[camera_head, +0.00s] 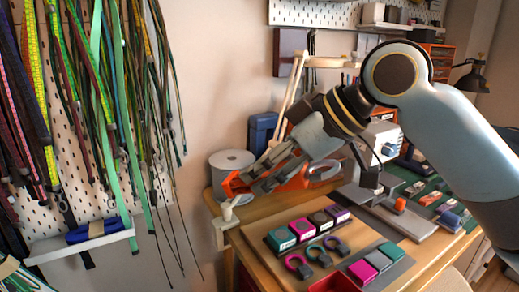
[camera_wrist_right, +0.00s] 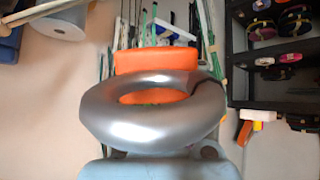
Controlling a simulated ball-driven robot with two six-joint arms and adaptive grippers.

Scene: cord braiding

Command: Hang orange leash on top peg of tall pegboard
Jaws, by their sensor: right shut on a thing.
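The orange leash (camera_head: 296,180) is in the jaws of my right gripper (camera_head: 252,182), with orange showing on both sides of the fingers. The gripper is shut on it, above the workbench. In the right wrist view the orange leash (camera_wrist_right: 155,62) shows as a flat band behind a large silver ring (camera_wrist_right: 150,112); I cannot tell whether the ring is joined to it. The tall pegboard (camera_head: 95,205) stands at the left, apart from the gripper and hung with many cords. Its top is cut off, so I cannot make out the top peg. My left gripper is not in view.
A grey spool (camera_head: 231,160) stands just behind the gripper. The wooden workbench (camera_head: 250,240) holds colored blocks and rings below it. A white lamp arm (camera_head: 290,95) rises behind. A white shelf (camera_head: 80,247) juts from the pegboard. Bare wall separates the cords from the gripper.

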